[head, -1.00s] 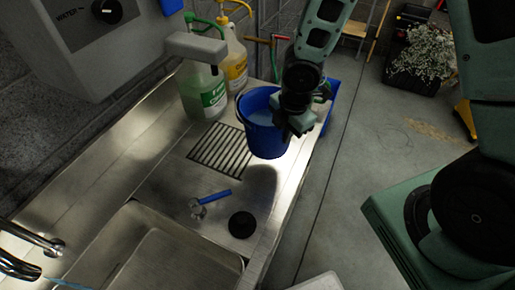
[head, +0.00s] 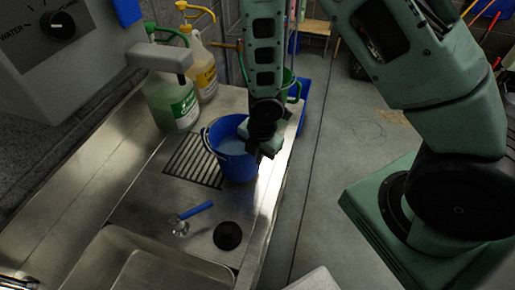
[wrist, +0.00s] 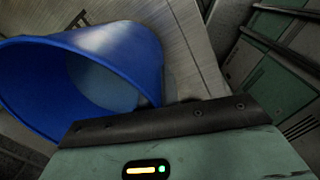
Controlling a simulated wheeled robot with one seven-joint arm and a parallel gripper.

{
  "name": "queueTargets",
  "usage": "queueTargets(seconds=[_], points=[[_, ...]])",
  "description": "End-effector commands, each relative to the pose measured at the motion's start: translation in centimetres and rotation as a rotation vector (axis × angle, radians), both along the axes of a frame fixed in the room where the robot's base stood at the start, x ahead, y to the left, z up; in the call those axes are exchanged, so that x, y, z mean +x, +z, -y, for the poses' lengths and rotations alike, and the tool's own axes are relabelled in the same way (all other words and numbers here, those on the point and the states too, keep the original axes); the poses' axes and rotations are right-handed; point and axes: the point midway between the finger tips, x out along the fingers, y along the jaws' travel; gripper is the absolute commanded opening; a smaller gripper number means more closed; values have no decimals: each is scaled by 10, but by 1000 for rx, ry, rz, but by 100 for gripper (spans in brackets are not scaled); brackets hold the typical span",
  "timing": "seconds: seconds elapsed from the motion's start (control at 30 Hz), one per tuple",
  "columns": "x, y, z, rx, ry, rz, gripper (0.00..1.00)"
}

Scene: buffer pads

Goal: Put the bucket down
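The blue bucket (head: 238,168) is at the right end of the black drain grate (head: 188,163) on the steel counter. It looks upright, with pale grey content inside. My gripper (head: 262,152) is at the bucket's right rim and appears shut on it. The fingertips are mostly hidden. In the wrist view the bucket's open mouth and blue wall (wrist: 135,55) come right up to my gripper (wrist: 165,118). I cannot tell for sure whether the bucket's base touches the counter.
A green-labelled jug (head: 172,105) and a yellow-labelled jug (head: 203,72) stand behind the bucket. A blue-handled tool (head: 195,211) and a black round stopper (head: 227,235) lie in front. The sink basin (head: 140,265) is at the near left. The counter's right edge is close to the bucket.

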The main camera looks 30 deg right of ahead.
Motion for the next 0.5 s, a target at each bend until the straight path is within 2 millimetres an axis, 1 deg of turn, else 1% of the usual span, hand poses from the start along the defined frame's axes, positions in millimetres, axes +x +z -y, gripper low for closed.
queueTargets(seconds=[0.1, 0.17, 0.5], points=[[1, -9, 0, 1, 1, 4, 0], [2, -12, -1, 1, 1, 5, 0], [2, -14, 0, 2, 0, 6, 0]])
